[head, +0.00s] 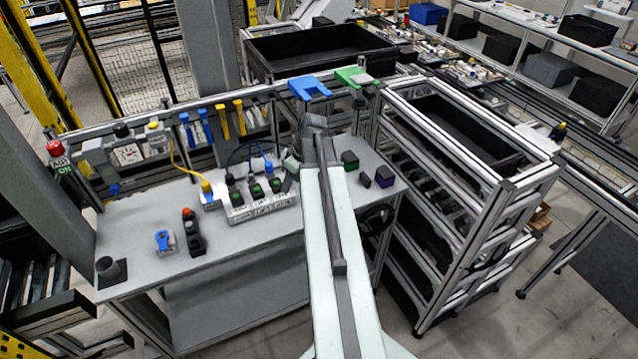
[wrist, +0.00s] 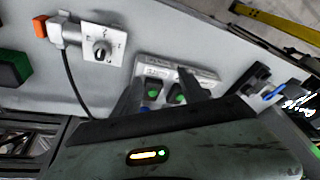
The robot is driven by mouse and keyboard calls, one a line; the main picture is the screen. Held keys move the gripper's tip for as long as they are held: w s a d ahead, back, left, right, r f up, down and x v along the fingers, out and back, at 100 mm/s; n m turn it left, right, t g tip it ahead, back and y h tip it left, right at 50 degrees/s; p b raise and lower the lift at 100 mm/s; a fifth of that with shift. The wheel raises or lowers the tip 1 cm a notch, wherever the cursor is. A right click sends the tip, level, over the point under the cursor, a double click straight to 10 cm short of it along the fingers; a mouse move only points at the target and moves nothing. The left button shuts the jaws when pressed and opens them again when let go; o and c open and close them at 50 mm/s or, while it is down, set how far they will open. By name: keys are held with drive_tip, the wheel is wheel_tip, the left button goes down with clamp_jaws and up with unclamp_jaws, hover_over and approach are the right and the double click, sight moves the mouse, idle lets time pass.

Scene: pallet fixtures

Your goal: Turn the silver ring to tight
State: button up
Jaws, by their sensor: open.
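A grey body with an orange end (wrist: 41,27) and a black cable joins the plate's left side. My gripper (wrist: 162,76) is open, its two dark fingers apart, with nothing visible between them. It is to the right of the dial and apart from it in the picture, in front of a panel with green buttons (wrist: 205,76). My arm hides the dial in the head view.
The button panel (head: 262,212) stands on the grey workbench (head: 140,262). Green (head: 350,159) and purple (head: 384,176) blocks are at the right end. A blue-white object (head: 164,240) and a black-orange tool (head: 193,232) lie left.

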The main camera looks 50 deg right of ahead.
drive_tip(key=s+d+t, duration=0.1)
drive_tip(key=s+d, duration=0.5)
drive_tip(key=d, duration=0.4)
drive_tip(key=shift+n, duration=0.3)
drive_tip(key=b+x, duration=0.7)
drive_tip(key=shift+w+f, duration=0.15)
drive_tip(key=shift+w, duration=0.25)
clamp_jaws()
